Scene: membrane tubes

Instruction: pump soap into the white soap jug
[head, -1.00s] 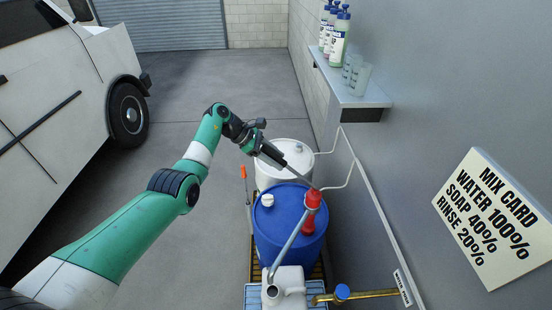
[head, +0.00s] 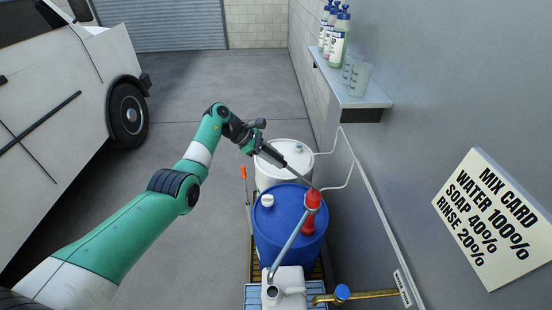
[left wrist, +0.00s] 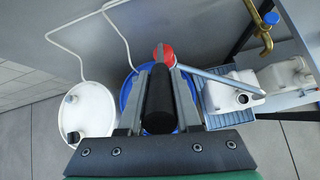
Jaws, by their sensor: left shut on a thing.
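The red hand pump (head: 312,201) stands on the blue drum (head: 290,228); its head also shows in the left wrist view (left wrist: 165,54). My left gripper (head: 279,158) is shut on the black grip of the pump's lever (left wrist: 160,100), which fills the space between its fingers. The lever's thin rod runs from the gripper down to the pump. The grey spout pipe (head: 291,238) slopes down to the mouth of the white soap jug (head: 290,281), which also shows in the left wrist view (left wrist: 222,95). The liquid level inside is hidden. My right gripper is out of view.
A white drum (head: 297,158) stands behind the blue one. A second white jug (left wrist: 287,75) sits beside the soap jug, near a brass tap (head: 362,295) with a blue knob. A shelf (head: 358,98) with bottles and the wall bound the right side; floor is open left.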

